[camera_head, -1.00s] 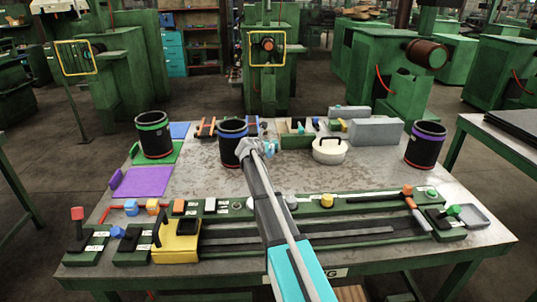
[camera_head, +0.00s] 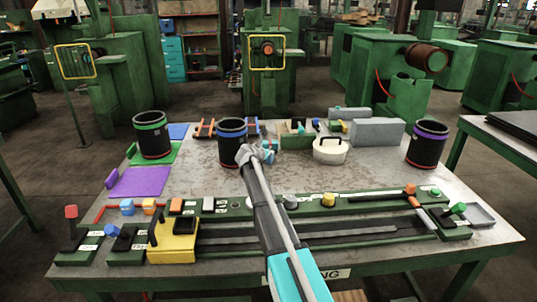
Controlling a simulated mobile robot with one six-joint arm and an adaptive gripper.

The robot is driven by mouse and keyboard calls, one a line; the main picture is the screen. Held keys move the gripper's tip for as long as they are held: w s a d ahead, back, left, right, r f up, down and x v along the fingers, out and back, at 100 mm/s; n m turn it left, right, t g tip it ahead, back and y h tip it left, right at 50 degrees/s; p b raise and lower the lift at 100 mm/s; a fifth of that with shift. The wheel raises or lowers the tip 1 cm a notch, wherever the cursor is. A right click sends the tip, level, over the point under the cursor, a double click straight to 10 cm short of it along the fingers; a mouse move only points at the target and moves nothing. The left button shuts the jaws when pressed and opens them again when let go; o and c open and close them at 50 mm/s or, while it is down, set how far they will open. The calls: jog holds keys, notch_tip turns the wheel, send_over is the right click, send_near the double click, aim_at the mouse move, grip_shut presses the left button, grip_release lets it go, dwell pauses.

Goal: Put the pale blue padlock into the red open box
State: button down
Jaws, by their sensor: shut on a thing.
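My gripper (camera_head: 257,154) is over the middle of the table, just right of the middle black sleeve's lower part in the picture. It is shut on a small pale blue thing, which looks like the pale blue padlock (camera_head: 270,144). The fingers and the arm hide much of it, and its shape is too small to make out. I cannot clearly pick out a red open box on the table.
Black sleeves stand at the left (camera_head: 152,135), middle (camera_head: 231,138) and right (camera_head: 427,145). A white lidded pot (camera_head: 330,151) and a grey block (camera_head: 377,132) stand at the back right. Levers and a yellow block (camera_head: 173,243) line the front. The table's centre right is clear.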

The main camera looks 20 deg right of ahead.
jog(key=shift+f, duration=0.1)
jog(key=c, duration=1.2)
grip_release()
jog(key=shift+c, duration=0.2)
jog(key=o, duration=0.5)
jog(key=shift+s+a+r, duration=0.1)
jog(key=shift+a+r, duration=0.05)
jog(key=shift+r, duration=0.1)
jog(key=p+v, duration=0.4)
jog(key=v, duration=0.7)
jog(key=shift+s+a+r+p, duration=0.1)
jog(key=shift+s+a+p, duration=0.05)
jog(key=shift+a+p, duration=0.15)
